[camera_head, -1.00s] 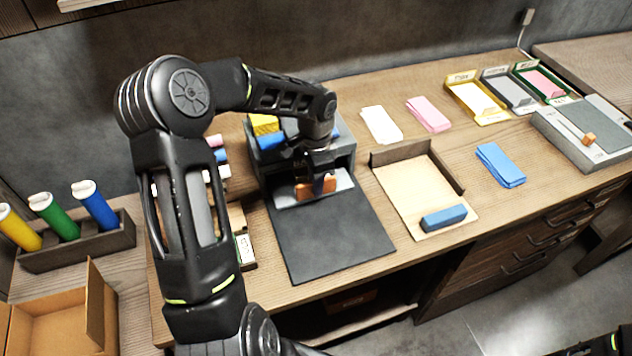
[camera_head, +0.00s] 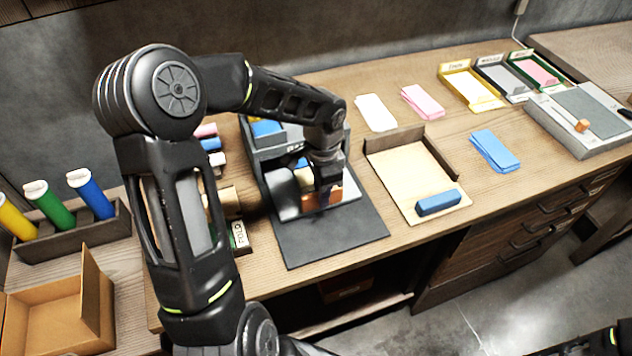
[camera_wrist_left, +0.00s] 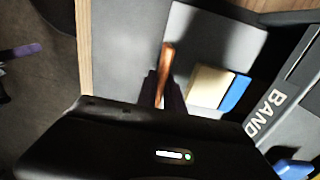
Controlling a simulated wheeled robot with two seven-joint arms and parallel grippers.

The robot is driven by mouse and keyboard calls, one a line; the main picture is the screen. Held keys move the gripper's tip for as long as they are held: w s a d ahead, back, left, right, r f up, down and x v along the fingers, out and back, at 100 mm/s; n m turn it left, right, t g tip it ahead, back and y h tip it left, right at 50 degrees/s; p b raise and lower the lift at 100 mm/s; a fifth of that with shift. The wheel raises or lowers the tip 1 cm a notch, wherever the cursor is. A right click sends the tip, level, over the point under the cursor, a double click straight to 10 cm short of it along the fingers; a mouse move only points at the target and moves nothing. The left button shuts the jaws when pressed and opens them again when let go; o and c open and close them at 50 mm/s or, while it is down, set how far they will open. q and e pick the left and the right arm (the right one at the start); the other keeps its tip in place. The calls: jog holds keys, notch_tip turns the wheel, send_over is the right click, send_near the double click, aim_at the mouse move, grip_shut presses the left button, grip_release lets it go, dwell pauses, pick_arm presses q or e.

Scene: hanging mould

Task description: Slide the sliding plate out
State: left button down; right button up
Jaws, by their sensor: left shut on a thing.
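The grey sliding plate (camera_head: 287,204) extends from the front of a dark box (camera_head: 262,165), above a black mat (camera_head: 335,235). It also shows in the left wrist view (camera_wrist_left: 205,40). Its orange-brown handle (camera_head: 334,195) is at the front edge; in the left wrist view, the handle (camera_wrist_left: 167,60) stands between my fingers. My left gripper (camera_head: 322,190) is shut on the handle, partly hiding it. A pale yellow block (camera_wrist_left: 208,86) and a blue block (camera_wrist_left: 236,93) show beside the plate's handle, toward the box. My right gripper is not in view.
A wooden tray (camera_head: 400,190) with a blue block (camera_head: 438,203) stands to the right. Colored card stacks lie beyond it. Several small blocks and a rack (camera_head: 90,235) of colored cylinders are on the left. The mat in front is clear.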

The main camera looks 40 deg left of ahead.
pick_arm(q)
jog(key=s+d, duration=0.2)
jog(key=d, duration=0.1)
jog(key=s+d+b, duration=0.1)
jog(key=s+d, duration=0.1)
jog(key=d, duration=0.1)
jog(key=s+d+b, duration=0.1)
jog(key=s+d, duration=0.1)
jog(key=d, duration=0.1)
jog(key=shift+s+d, duration=0.1)
jog(key=shift+s, duration=0.15)
jog(key=shift+f, duration=0.1)
jog(key=c, duration=1.5)
grip_release()
jog(key=shift+d, duration=0.1)
jog(key=shift+o, duration=0.2)
jog(key=shift+r, duration=0.2)
jog(key=shift+w+r, duration=0.1)
jog(key=shift+r, duration=0.15)
notch_tip(320, 180, up, 7)
